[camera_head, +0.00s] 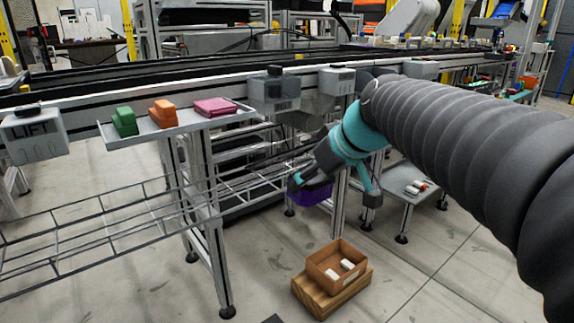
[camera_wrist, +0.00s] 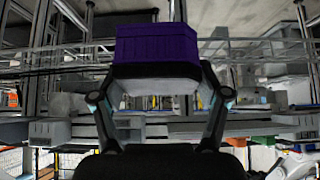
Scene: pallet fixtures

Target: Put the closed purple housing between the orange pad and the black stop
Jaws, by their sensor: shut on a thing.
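The purple housing (camera_head: 314,194) is held in my gripper (camera_head: 318,188), in the air below the conveyor's edge and clear of any surface. In the wrist view the dark purple housing (camera_wrist: 155,44) is a ribbed box between the two fingers of my gripper (camera_wrist: 157,75). I cannot tell from these views whether its lid is closed. The orange pad and the black stop cannot be made out with certainty. A low grey stand (camera_head: 412,199) to the right of my gripper carries small white, dark and reddish items, too small to identify.
A shelf (camera_head: 180,128) at left holds a green piece (camera_head: 124,121), an orange piece (camera_head: 162,113) and a magenta piece (camera_head: 215,106). A brown box (camera_head: 318,273) with white items stands on a wooden block (camera_head: 338,302) on the floor. Wire racks (camera_head: 100,232) run at left.

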